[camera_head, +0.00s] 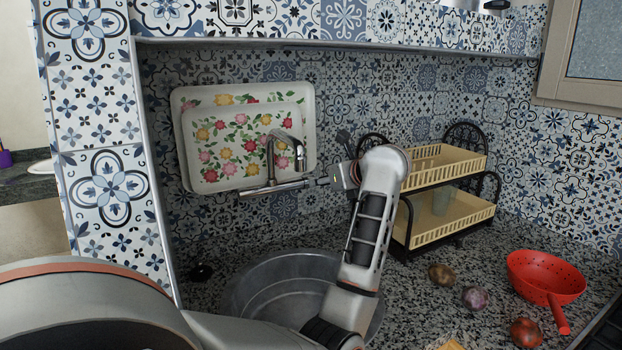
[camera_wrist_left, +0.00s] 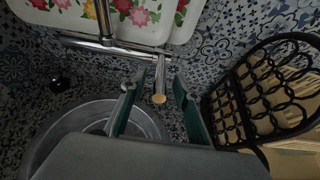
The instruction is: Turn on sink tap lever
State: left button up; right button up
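The metal sink tap (camera_head: 271,162) is on the tiled wall, with a curved spout above a horizontal bar. In the left wrist view the tap's bar (camera_wrist_left: 118,48) ends at the right in a short metal piece with a tan round end, which looks like the lever (camera_wrist_left: 158,88). My left gripper (camera_head: 323,181) comes from the right, close to the bar's right end. In the wrist view my left gripper (camera_wrist_left: 156,84) is open, one finger on each side of the lever's end. Contact with the lever is not clear. My right gripper is not in view.
A round metal basin (camera_head: 275,282) is below the tap. A floral tray (camera_head: 221,145) leans on the wall behind it. A two-tier dish rack (camera_head: 440,237) stands at the right. A red colander (camera_head: 541,272) and several onion-like vegetables (camera_head: 475,298) lie on the counter.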

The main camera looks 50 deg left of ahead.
pick_arm(q)
jog(key=c, duration=0.8)
jog(key=shift+c, duration=0.2)
jog(key=shift+r, duration=0.1)
jog(key=shift+a+r, duration=0.1)
jog(key=shift+r, duration=0.1)
jog(key=shift+w+a+r+p, duration=0.1)
jog(key=shift+a+r+p, duration=0.2)
jog(key=shift+r, duration=0.2)
jog(key=shift+w+a+r+p, duration=0.1)
jog(key=shift+a+r+p, duration=0.2)
jog(key=shift+r, duration=0.2)
jog(key=o, duration=0.7)
jog(key=shift+o, duration=0.7)
jog(key=shift+f, duration=0.1)
